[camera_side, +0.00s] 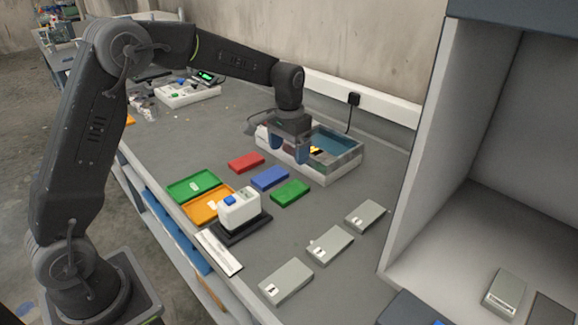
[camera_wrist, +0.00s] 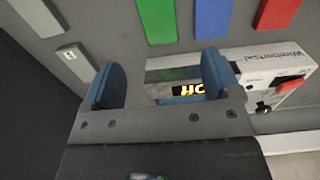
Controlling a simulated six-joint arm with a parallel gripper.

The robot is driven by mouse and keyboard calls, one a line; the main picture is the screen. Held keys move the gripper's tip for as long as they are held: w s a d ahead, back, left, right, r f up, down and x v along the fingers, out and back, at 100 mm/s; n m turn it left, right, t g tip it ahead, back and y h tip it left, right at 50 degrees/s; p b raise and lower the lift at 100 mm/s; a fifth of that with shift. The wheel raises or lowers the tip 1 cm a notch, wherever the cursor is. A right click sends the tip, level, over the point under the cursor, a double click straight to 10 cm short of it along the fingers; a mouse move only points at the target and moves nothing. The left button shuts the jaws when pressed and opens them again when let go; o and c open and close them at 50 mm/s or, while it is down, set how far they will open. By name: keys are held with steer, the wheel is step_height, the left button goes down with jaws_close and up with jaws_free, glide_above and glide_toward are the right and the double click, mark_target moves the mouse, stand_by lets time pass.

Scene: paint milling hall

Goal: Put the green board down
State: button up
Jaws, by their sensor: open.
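A green board (camera_side: 290,193) lies flat on the grey bench, at the near end of a row with a blue board (camera_side: 270,178) and a red board (camera_side: 246,162). In the wrist view the green board (camera_wrist: 157,20) is at the top, ahead of the fingers and apart from them. My gripper (camera_side: 289,150) has blue fingers and hangs at the white box (camera_side: 328,172), behind the boards. In the wrist view my gripper (camera_wrist: 163,80) is open, with nothing visible held between its fingers.
A green tray (camera_side: 188,187) and an orange tray (camera_side: 196,207) lie left of the boards, beside a small white device (camera_side: 239,208) on a black base. Several grey blocks (camera_side: 330,245) lie at the front right. A grey cabinet (camera_side: 420,150) stands at right. Bare bench surrounds the boards.

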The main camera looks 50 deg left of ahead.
steer(key=s+d+r+t, duration=0.35)
steer(key=s+r, duration=0.75)
steer(key=s, duration=0.4)
steer(key=s+d+f+t, duration=0.1)
steer(key=s+t, duration=0.1)
steer(key=s, duration=1)
steer(key=shift+d, duration=0.25)
steer(key=shift+o, duration=0.5)
steer(key=shift+s+f, duration=0.3)
steer(key=shift+s, duration=0.3)
